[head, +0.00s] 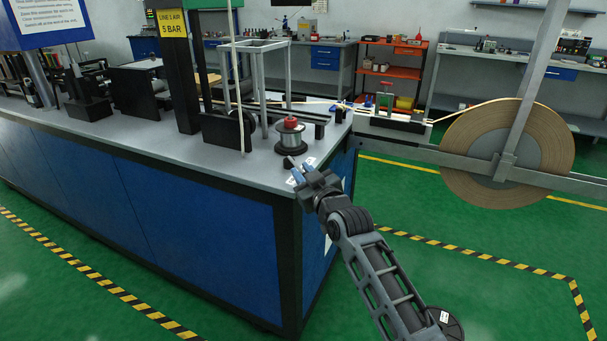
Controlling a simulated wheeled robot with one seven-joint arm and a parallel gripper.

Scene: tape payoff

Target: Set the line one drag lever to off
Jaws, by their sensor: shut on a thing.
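My gripper (305,174) is at the near right corner of the blue bench, at the level of its grey top. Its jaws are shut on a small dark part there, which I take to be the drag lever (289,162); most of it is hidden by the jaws. Small white labels lie beside it, one to the right (310,161). Their writing is too small to read, so the lever's setting cannot be told.
The bench (225,160) carries a metal frame (262,48) and a black post with a yellow "LINE 1 AIR 5 BAR" sign (172,23). A large tape reel (548,150) hangs on a grey beam at the right. Green floor is clear in front.

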